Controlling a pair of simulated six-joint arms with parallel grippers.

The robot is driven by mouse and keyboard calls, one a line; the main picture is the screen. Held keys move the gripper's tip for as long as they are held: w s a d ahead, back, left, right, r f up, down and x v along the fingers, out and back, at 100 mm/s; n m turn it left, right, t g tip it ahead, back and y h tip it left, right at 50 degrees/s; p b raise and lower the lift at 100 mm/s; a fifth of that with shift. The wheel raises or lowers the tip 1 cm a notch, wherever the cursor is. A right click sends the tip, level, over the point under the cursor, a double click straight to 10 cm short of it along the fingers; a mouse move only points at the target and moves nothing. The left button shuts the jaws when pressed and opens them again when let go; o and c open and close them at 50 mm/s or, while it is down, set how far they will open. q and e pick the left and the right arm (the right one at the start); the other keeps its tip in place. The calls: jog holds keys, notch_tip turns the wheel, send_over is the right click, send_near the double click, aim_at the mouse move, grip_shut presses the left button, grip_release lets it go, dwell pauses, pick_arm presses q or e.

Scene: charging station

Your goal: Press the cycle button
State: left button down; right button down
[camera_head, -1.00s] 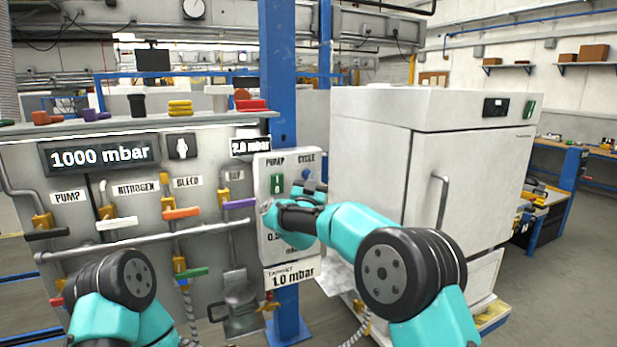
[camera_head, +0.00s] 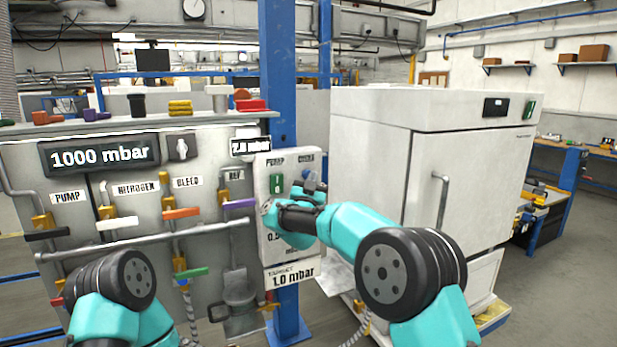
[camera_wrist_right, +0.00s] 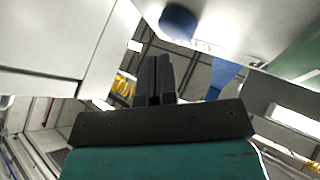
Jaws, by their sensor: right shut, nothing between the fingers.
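The white control panel (camera_head: 262,225) hangs on the blue post. It carries a green PUMP switch (camera_head: 276,183) and, to its right under the CYCLE label, the blue cycle button (camera_head: 310,176). My right gripper (camera_head: 311,186) is close to the panel just below the blue button, which it partly hides. In the right wrist view its dark fingers (camera_wrist_right: 154,78) are shut with nothing between them. There the blue button (camera_wrist_right: 180,22) shows above and slightly right of the fingertips. I cannot tell whether they touch it. My left gripper is out of view; only its arm shows at lower left.
A white oven-like cabinet (camera_head: 370,150) stands right of the panel. A valve board (camera_head: 130,260) with coloured handles and a 1000 mbar display (camera_head: 100,153) is on the left. A TARGET 1.0 mbar sign (camera_head: 292,278) is below the panel.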

jog(key=shift+w, duration=0.1)
jog(key=shift+w+a, duration=0.15)
jog(key=shift+w, duration=0.15)
jog(key=shift+w+a, duration=0.25)
jog(key=shift+w, duration=0.2)
dwell(1.1)
jog(key=shift+s+d, duration=0.1)
jog(key=shift+s, duration=0.05)
jog(key=shift+s+d, duration=0.3)
jog(key=shift+s, duration=0.4)
jog(key=shift+s+d, duration=0.35)
jog(key=shift+s, duration=0.4)
jog(key=shift+s+d, duration=0.4)
jog(key=shift+s, duration=0.35)
jog(key=shift+s+d, duration=0.35)
jog(key=shift+s, duration=0.4)
jog(key=shift+f, duration=0.1)
